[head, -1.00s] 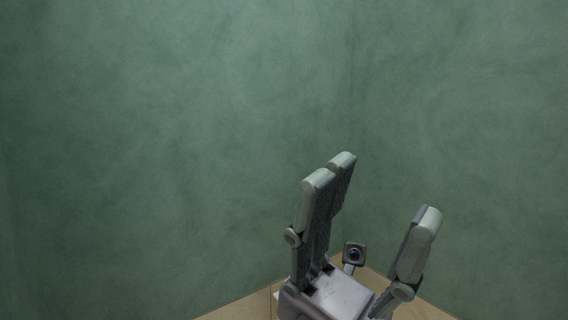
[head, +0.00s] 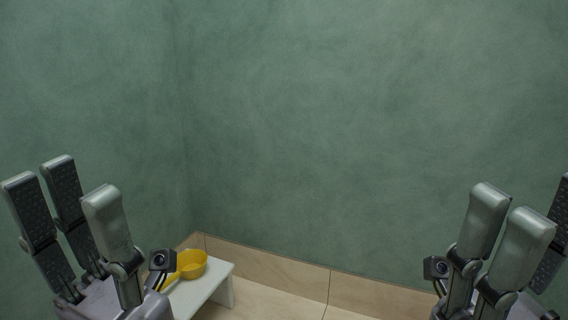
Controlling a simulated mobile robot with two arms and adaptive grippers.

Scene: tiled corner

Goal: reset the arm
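My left gripper (head: 70,180) stands at the lower left of the head view, fingers pointing up. Its fingers are spread apart with nothing between them. My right gripper (head: 538,198) is at the lower right, also pointing up, with a gap between its near pair of fingers and the far finger. That far finger is partly cut off by the picture's edge. I see nothing held in it.
Plain green walls (head: 330,120) meet in a corner behind. Beige tiled floor (head: 270,300) is clear between the grippers.

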